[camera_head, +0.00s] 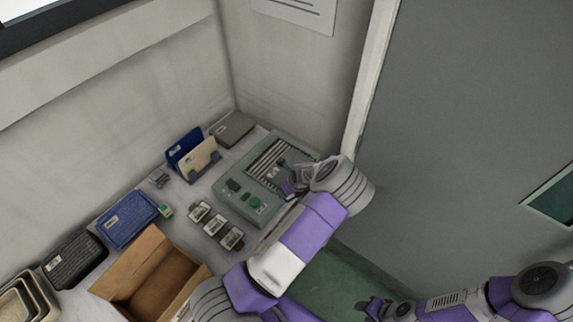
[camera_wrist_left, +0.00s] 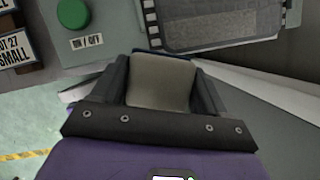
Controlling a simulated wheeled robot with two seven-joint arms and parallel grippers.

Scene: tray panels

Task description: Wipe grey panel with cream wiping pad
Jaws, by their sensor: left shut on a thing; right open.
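A cream wiping pad (camera_wrist_left: 160,82) with a blue edge on its far side sits between the fingers of my left gripper (camera_wrist_left: 161,70), which is shut on it. The grey panel (camera_wrist_left: 222,20) lies just ahead of the pad in the left wrist view, on a grey-green device (camera_head: 234,205). I cannot tell whether pad and panel touch. In the head view my left gripper (camera_head: 287,178) is over the right part of this device and hides part of it. My right gripper (camera_head: 374,307) is open and empty at the bottom right, away from the table.
The device has a green button (camera_head: 255,202). Left of it are several small labelled parts (camera_head: 217,226), an open cardboard box (camera_head: 150,275), a blue tray (camera_head: 127,220) and a rack holding upright blue and cream pieces (camera_head: 198,158). A wall stands behind.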

